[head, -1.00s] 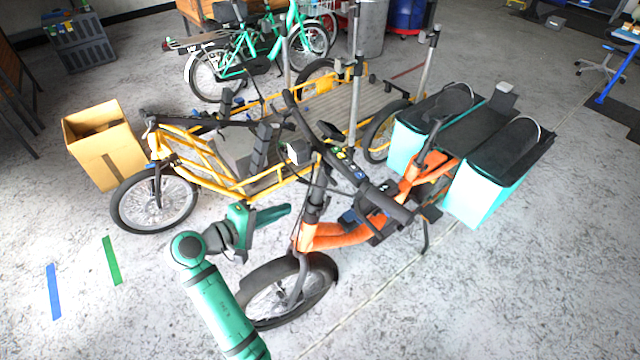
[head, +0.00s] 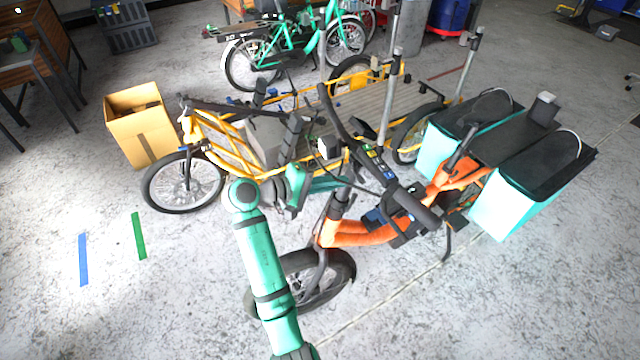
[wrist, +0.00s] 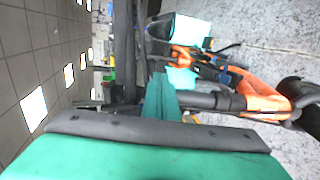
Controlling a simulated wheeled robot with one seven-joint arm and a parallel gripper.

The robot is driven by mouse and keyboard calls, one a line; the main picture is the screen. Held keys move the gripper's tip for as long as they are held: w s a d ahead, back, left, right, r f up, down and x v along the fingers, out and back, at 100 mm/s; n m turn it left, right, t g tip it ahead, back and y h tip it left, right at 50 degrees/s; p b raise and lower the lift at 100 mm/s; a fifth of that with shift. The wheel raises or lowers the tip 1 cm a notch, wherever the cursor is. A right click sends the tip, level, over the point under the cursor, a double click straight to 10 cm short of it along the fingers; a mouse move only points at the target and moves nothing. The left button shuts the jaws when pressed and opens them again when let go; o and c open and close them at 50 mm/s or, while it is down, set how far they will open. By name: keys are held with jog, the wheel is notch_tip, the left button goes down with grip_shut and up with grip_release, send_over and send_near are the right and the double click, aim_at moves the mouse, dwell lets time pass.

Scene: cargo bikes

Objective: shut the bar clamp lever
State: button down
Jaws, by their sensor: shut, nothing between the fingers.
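The orange cargo bike (head: 350,234) stands in front of me. Its dark handlebar (head: 350,125) has small coloured parts near the middle (head: 376,158). I cannot clearly pick out the bar clamp lever among the parts there, nor tell its position. My gripper (head: 346,184) is shut and empty, pointing right, close to the orange bike's steering post below the handlebar. In the wrist view my green fingers (wrist: 161,92) lie together beside the dark post (wrist: 215,102), with the orange frame (wrist: 262,98) behind. Whether they touch it I cannot tell.
A yellow cargo bike (head: 215,140) stands just behind, close to my gripper. Teal panniers (head: 500,208) hang at the orange bike's rear. A cardboard box (head: 140,125) is at the left. The floor at the front left is clear.

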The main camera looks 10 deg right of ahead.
aim_at(359, 179)
jog(key=shift+x, duration=2.05)
jog(key=shift+s, duration=0.15)
jog(key=shift+a, duration=0.1)
